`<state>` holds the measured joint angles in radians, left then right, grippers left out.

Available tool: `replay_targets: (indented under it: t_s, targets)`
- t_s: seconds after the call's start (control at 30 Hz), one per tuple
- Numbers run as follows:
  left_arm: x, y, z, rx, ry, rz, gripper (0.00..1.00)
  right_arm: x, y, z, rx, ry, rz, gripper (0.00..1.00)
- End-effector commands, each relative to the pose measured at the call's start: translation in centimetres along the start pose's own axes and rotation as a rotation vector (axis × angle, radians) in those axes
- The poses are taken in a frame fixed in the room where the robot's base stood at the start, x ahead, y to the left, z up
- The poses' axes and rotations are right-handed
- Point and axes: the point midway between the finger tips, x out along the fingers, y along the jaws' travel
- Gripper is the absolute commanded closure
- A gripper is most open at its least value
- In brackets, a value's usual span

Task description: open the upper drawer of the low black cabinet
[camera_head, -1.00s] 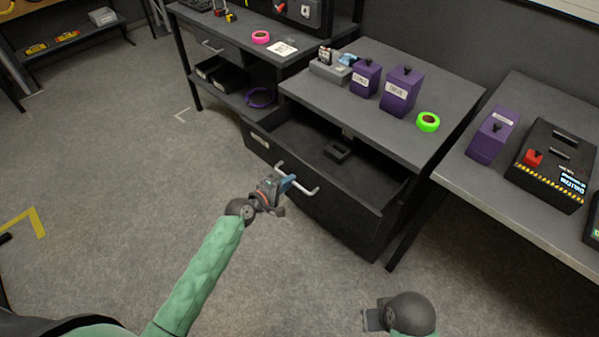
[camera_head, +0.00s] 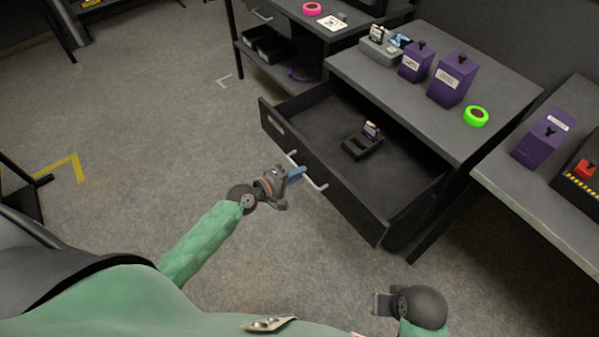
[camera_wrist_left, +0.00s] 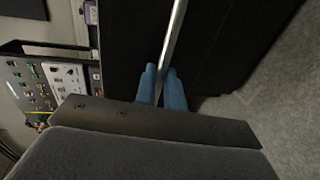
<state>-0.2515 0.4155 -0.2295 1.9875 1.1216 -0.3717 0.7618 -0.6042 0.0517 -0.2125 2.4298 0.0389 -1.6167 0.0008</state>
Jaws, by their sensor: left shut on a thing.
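The low black cabinet (camera_head: 416,112) stands on the right in the head view, with its upper drawer (camera_head: 352,207) pulled well out. The drawer's inside shows, and its front has a pale bar handle (camera_head: 316,184). My left gripper (camera_head: 298,174) is shut on this handle in front of the drawer. In the left wrist view its blue fingers (camera_wrist_left: 162,88) are on either side of the bar (camera_wrist_left: 174,48). My right gripper (camera_head: 382,304) is low in the head view, away from the cabinet; its finger opening is not clear.
A black holder (camera_head: 360,147) with a small upright item lies in the drawer. Purple boxes (camera_head: 452,80) and a green tape roll (camera_head: 476,116) stand on the cabinet top. A side table (camera_head: 540,190) is at the right. Bare floor (camera_head: 170,130) lies left of the drawer.

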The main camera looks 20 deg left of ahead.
Motion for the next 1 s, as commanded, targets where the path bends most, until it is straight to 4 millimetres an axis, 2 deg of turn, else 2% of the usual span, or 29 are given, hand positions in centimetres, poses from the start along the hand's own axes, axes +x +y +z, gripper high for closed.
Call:
replay_targets:
  t_s: [0.2, 0.23, 0.33, 0.67, 0.77, 1.0]
  targets:
    - [0.0, 0.0, -0.1, 0.001, 0.002, 0.0, 1.0, -0.1, 0.0, 0.0, 0.002, 0.002, -0.001, 1.0]
    - [0.0, 0.0, -0.1, 0.001, 0.002, 0.0, 0.85, -0.2, 0.0, 0.1, 0.002, 0.002, -0.001, 1.0]
    - [0.0, 0.0, -0.1, 0.001, 0.002, 0.0, 0.68, -0.3, 0.0, 0.1, 0.002, 0.003, -0.001, 1.0]
    - [-0.2, -0.1, 0.0, 0.001, 0.001, 0.0, 0.68, -0.2, 0.0, 0.1, 0.002, 0.003, 0.0, 1.0]
    - [-1.0, -0.1, 0.0, 0.001, 0.001, 0.0, 0.68, 0.2, 0.0, 0.1, 0.001, 0.006, -0.003, 1.0]
    - [-4.4, -0.3, 0.0, 0.002, 0.0, -0.002, 0.68, 1.9, -0.6, -0.2, -0.009, 0.031, -0.018, 1.0]
